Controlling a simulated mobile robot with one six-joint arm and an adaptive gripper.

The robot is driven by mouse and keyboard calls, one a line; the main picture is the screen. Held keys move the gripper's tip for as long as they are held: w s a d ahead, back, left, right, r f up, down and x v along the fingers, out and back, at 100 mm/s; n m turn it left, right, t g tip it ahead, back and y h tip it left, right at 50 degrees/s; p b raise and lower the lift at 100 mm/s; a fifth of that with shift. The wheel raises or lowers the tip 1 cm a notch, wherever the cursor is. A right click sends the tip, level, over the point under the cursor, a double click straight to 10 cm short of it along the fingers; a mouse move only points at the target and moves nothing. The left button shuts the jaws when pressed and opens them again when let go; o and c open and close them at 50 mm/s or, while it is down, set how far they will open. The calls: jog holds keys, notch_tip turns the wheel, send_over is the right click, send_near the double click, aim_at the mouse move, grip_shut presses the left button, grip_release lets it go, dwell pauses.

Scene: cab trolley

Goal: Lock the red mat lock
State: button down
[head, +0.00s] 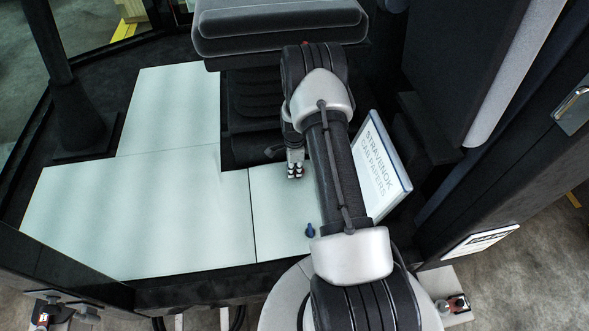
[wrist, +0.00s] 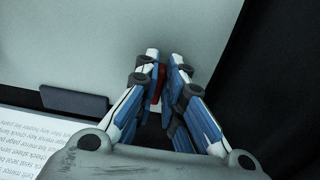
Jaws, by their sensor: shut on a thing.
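My gripper (head: 295,172) is low over the pale floor mat (head: 205,225), just in front of the seat. In the wrist view my gripper (wrist: 164,65) has its fingers closed on a small red piece, the red mat lock (wrist: 158,84). Only a sliver of the red lock shows between the fingers; its base and how far it is turned are hidden. In the head view the red lock is not visible. A blue mat lock (head: 310,230) stands upright on the mat, nearer to me than the gripper.
A seat (head: 255,30) is behind the gripper. A white board of cab papers (head: 382,165) leans to the right of my arm. Its printed sheet (wrist: 40,150) also shows in the wrist view, near a dark grey block (wrist: 73,98). The mat's left side is clear.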

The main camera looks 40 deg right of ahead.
jog(key=c, duration=1.7)
grip_release()
jog(key=shift+r, duration=0.1)
notch_tip(320, 180, up, 7)
jog(key=shift+r, duration=0.15)
